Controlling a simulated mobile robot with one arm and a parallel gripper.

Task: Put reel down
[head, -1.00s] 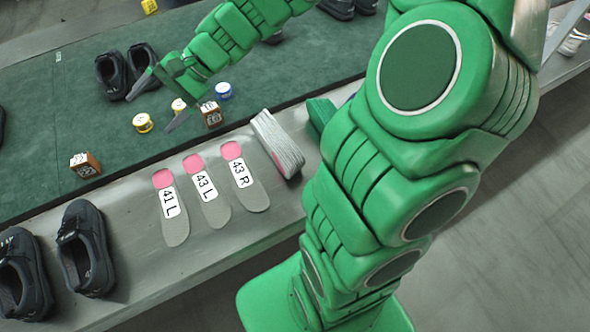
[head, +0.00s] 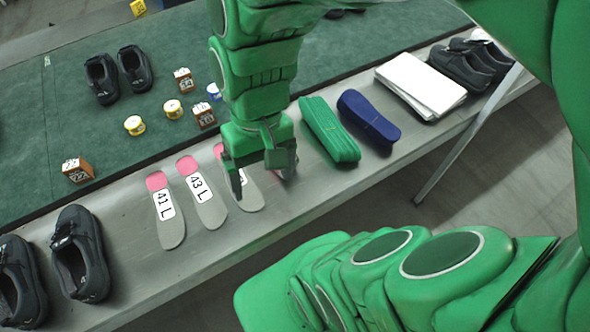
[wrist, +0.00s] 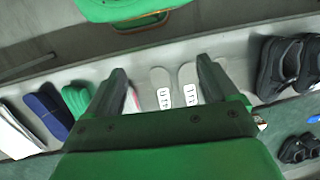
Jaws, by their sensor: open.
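On the green mat (head: 60,120) lie a yellow reel (head: 134,125), a second yellow reel (head: 173,109) and a blue reel (head: 214,92), which is close to my arm. My gripper (head: 263,185) is open, pointing down over the grey bench, right of the reels and off the mat. In the wrist view its two fingers (wrist: 160,68) are wide apart with no reel between them. It partly covers the right labelled insole and almost hides the insole stack.
Insoles 41 L (head: 165,210) and 43 L (head: 203,195) lie left of my gripper. A green bundle (head: 329,130), a blue bundle (head: 368,117) and white sheets (head: 420,85) lie to the right. Number blocks (head: 78,168) and black shoes (head: 82,253) stand around.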

